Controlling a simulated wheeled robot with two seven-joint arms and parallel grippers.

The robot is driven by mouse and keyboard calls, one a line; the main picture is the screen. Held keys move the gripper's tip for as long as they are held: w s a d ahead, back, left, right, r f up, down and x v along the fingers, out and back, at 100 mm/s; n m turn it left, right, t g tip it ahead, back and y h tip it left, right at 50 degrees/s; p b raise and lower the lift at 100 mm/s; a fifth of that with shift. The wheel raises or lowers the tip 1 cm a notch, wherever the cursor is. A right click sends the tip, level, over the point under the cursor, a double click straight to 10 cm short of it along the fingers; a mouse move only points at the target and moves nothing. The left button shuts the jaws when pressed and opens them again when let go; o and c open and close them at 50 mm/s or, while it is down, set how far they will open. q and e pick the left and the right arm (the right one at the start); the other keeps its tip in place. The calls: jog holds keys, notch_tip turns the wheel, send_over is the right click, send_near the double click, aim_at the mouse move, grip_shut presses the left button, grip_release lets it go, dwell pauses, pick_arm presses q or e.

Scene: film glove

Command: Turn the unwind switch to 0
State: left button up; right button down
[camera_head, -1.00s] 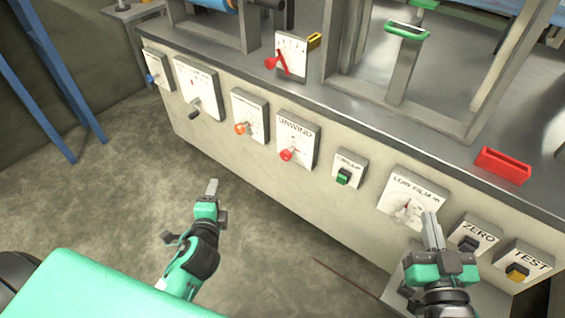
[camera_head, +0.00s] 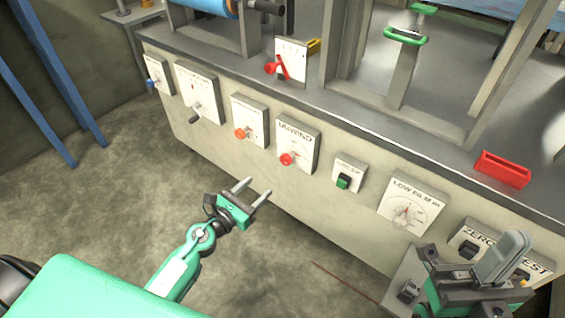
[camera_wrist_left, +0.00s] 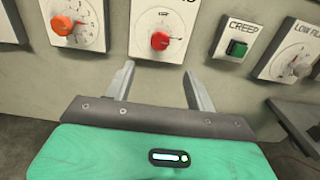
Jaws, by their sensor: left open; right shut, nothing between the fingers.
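The unwind switch is a white plate (camera_head: 301,138) labelled UNWIND on the machine's front panel, with a red knob (camera_head: 287,159) near its lower left. The red knob shows in the left wrist view (camera_wrist_left: 160,41) above and between my fingers; its pointer setting is too small to read. My left gripper (camera_head: 256,190) is open and empty, in front of and below the switch, apart from it; it also fills the lower left wrist view (camera_wrist_left: 160,85). My right gripper (camera_head: 502,258) is shut and empty at the lower right, before the ZERO and TEST boxes.
Left of the switch is a plate with an orange knob (camera_head: 241,133). To the right are the green CREEP button (camera_head: 343,181) and the LOW FILM dial (camera_head: 410,204). A red tray (camera_head: 502,168) sits on the machine top.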

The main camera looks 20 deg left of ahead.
aim_at(284, 162)
pick_arm(q)
jog(key=x, duration=1.2)
jog(key=shift+w+d+p, duration=0.15)
jog(key=shift+w+p, duration=0.2)
jog(key=c, duration=1)
